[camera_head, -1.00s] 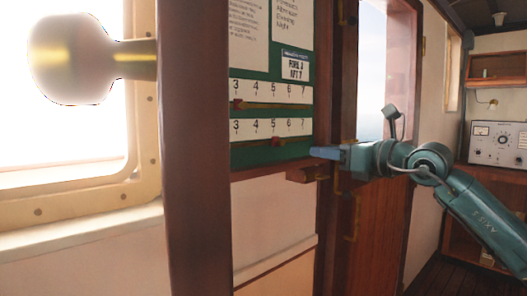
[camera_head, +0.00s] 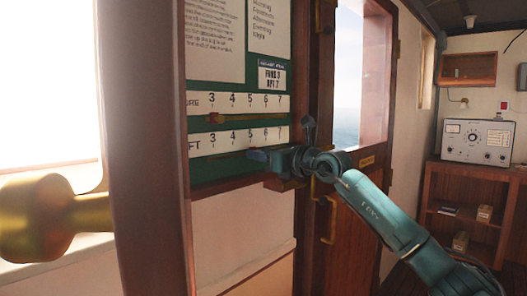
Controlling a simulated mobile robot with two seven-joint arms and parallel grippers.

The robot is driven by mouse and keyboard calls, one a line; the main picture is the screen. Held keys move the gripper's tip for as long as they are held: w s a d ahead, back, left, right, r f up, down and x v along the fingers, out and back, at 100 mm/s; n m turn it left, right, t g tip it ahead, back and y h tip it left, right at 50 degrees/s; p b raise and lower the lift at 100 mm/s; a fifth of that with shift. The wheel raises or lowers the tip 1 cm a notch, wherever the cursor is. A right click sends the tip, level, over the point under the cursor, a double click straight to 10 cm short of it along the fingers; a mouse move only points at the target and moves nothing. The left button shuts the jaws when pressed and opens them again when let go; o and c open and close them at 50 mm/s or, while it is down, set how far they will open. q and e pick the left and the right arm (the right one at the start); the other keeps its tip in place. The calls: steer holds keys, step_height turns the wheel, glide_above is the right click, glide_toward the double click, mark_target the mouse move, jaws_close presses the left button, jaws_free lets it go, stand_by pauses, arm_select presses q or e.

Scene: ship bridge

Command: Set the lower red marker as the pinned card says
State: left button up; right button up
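The pinned card (camera_head: 271,76) on the green board reads FORE 3, AFT 7. The upper scale (camera_head: 236,102) has a red marker (camera_head: 213,118) below its 3. The lower scale (camera_head: 222,141), whose label ends in "FT", runs from 3 to 7. My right gripper (camera_head: 253,155) is in front of the track under it, around the 5 and 6. It covers the place where the lower red marker showed earlier, so I cannot make that marker out or tell whether the gripper touches it. Its finger opening is not clear. My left gripper is out of view.
A small ledge (camera_head: 283,183) juts out below the board. A wooden door (camera_head: 340,230) is to the right. Shelves with a grey instrument (camera_head: 477,140) stand farther right.

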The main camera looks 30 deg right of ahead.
jaws_close()
stand_by(0.4)
